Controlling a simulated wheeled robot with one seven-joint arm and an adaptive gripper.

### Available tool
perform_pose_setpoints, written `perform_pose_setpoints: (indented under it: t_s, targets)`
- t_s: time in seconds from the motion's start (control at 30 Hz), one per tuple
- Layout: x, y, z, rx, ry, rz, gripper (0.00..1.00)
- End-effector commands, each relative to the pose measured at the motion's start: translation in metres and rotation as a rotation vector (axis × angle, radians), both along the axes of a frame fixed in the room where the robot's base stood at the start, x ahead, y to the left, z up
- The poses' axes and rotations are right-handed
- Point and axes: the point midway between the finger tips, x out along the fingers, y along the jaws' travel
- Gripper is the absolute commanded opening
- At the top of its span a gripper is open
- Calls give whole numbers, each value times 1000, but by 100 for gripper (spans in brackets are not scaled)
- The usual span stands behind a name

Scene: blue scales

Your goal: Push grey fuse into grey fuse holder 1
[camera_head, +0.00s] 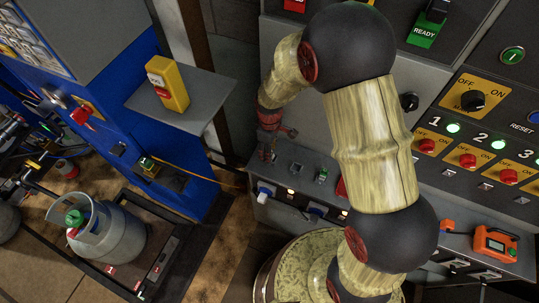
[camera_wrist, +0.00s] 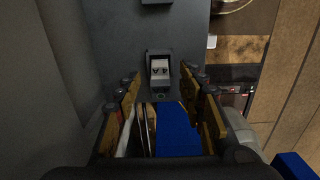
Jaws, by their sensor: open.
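My gripper (camera_wrist: 160,84) is open in the wrist view, with one finger on each side and nothing held between them. A dark holder with a light grey block in it (camera_wrist: 159,68) shows just past the fingertips, roughly centred between them, on a dark grey panel. I cannot tell whether this block is the grey fuse or how deep it sits. In the head view my gripper (camera_head: 271,145) points down at the left end of a sloped grey console. A small holder with a green part (camera_head: 321,175) is on that console to its right.
A grey shelf (camera_head: 185,98) with a yellow box (camera_head: 167,84) stands left of my arm. A control panel (camera_head: 466,158) with red buttons and green lamps rises on the right. An orange device (camera_head: 495,244) lies below it. A gas cylinder (camera_head: 107,238) stands at lower left.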

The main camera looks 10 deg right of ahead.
Motion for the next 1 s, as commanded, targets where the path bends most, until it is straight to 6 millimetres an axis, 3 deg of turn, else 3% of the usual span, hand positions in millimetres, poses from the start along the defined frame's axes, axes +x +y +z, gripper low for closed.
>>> perform_pose_setpoints:
  t_s: [0.27, 1.0]
  targets:
    - [0, 0, -6, 0, -1, 0, 40]
    - [0, 0, -6, 0, 0, 0, 0]
